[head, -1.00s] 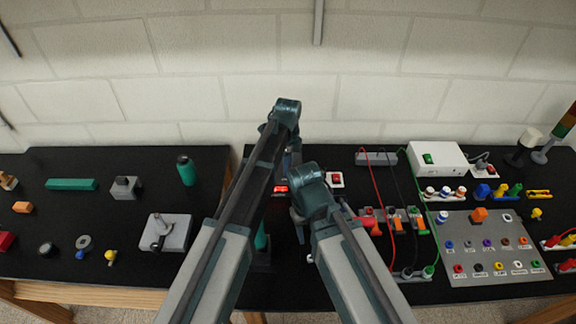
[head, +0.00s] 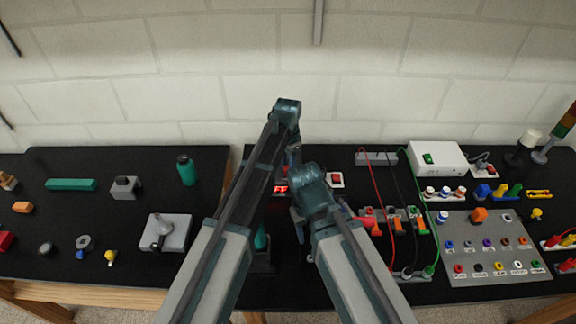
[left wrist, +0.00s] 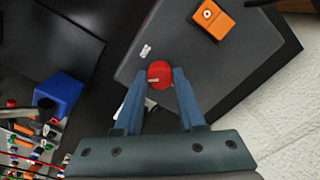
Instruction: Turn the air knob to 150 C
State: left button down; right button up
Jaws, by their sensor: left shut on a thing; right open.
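In the left wrist view a round red knob (left wrist: 158,71) with a pale pointer mark sits on a dark grey panel (left wrist: 205,65). My left gripper (left wrist: 160,76) is shut on this knob, one blue finger on each side. A small white label (left wrist: 145,50) lies beside it, too small to read. In the head view my arms hide the knob and the left gripper; a lit red display (head: 281,189) shows between them, its digits unreadable. My right gripper (head: 301,222) is open and apart from the knob, partly hidden by its own arm.
An orange part (left wrist: 212,17) is on the same panel. A blue block (left wrist: 60,94) stands nearby. In the head view a red switch on a white plate (head: 336,180), red and black cables, and a grey socket panel (head: 470,225) lie to the right. A teal bottle (head: 187,171) stands left.

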aim_at(288, 168)
pick_arm(q)
jog(key=n, duration=0.4)
jog(key=shift+n, duration=1.8)
jog(key=c, duration=0.5)
grip_release()
jog(key=shift+r, duration=0.1)
notch_tip(288, 168, up, 14)
jog(key=p, duration=1.4)
